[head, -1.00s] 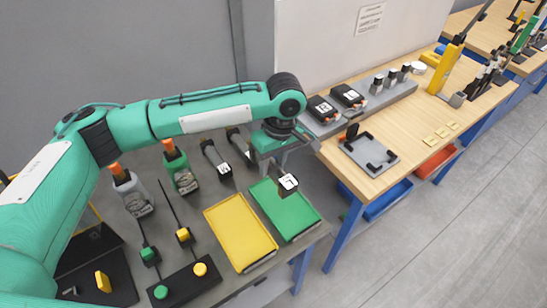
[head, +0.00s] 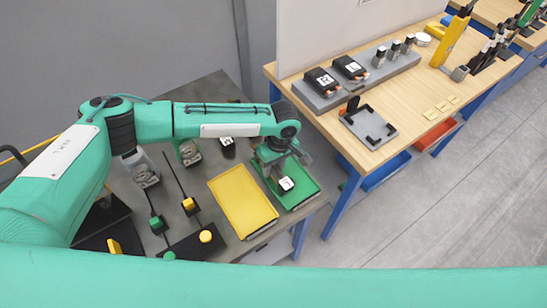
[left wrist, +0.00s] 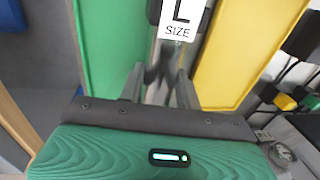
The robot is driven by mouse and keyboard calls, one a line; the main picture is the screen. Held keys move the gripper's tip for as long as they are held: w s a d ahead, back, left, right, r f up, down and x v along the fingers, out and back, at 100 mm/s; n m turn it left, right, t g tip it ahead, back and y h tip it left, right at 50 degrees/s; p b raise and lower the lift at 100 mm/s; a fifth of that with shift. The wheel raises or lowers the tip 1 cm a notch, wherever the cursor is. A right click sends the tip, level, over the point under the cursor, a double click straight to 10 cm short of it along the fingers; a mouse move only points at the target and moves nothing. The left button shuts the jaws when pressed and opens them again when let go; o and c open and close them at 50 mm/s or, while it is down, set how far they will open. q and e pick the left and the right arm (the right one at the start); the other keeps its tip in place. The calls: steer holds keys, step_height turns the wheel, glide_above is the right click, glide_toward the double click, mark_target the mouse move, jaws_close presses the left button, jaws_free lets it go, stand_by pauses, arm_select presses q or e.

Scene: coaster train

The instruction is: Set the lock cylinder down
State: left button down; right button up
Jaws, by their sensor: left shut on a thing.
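The lock cylinder (head: 286,185), a dark piece with a white label on its end, is in my left gripper (head: 278,167) in the head view. It is over the green tray (head: 310,188); I cannot tell whether it touches the tray floor. In the left wrist view, the label on the cylinder (left wrist: 179,20) reads "L SIZE". The left gripper's fingers (left wrist: 159,88) are shut on the cylinder, and its lower part is hard to make out between them. The right gripper is not in view.
A yellow tray (head: 243,202) lies left of the green one. Levers with green and yellow knobs (head: 189,204) stand further left. A wooden table (head: 410,100) on the right holds a grey fixture (head: 369,127) and black boxes (head: 321,80). My own green arm link crosses the bottom.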

arm_select(q)
steer(key=shift+f, duration=0.25)
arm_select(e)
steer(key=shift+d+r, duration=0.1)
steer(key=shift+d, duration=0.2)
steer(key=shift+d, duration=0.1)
arm_select(q)
steer(key=c, duration=1)
jaws_free()
steer(key=shift+f, duration=0.15)
steer(key=shift+o, duration=0.2)
